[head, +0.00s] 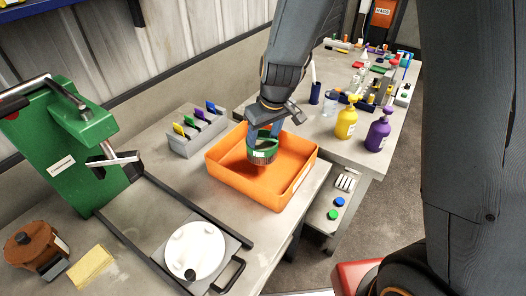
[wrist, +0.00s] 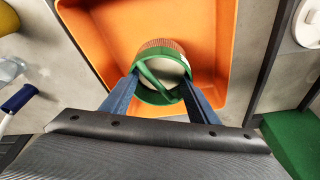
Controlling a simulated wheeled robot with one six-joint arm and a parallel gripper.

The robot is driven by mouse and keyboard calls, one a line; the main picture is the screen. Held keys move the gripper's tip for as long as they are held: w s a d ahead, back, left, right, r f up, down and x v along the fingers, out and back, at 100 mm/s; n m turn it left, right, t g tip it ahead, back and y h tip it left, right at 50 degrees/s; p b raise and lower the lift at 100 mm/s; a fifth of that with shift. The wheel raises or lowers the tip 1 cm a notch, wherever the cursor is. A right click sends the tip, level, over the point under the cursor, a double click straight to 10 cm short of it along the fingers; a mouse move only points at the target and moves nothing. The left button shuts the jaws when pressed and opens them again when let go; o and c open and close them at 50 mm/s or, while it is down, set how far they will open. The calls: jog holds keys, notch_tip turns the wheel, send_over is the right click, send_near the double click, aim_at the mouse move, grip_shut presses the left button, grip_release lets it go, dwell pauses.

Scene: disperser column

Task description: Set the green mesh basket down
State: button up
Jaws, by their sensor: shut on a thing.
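The green mesh basket (head: 262,152) has a green rim and a brownish mesh body. My gripper (head: 264,132) is shut on it from above. In the head view the basket is inside the outline of the orange tray (head: 238,183). In the wrist view the basket (wrist: 160,50) sits between the two blue fingers of my gripper (wrist: 158,88), with the orange tray (wrist: 215,20) beneath it. A green strap crosses its opening. I cannot tell whether its bottom touches the tray floor.
A grey box with coloured tabs (head: 197,132) stands behind the tray. A green press (head: 65,150) and a white disc (head: 195,250) are to the left and front. Yellow (head: 347,120) and purple (head: 378,132) bottles stand on the right bench. The tray has free floor around the basket.

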jog(key=shift+f+b, duration=0.5)
jog(key=shift+f, duration=2.35)
jog(key=shift+f, duration=0.15)
jog(key=o, duration=1.5)
jog(key=shift+r, duration=0.45)
jog(key=v, duration=1.1)
jog(key=s+d+m+g+h, duration=0.1)
jog(key=s+d+m, duration=0.5)
jog(key=s+d, duration=0.7)
jog(key=shift+d, duration=0.2)
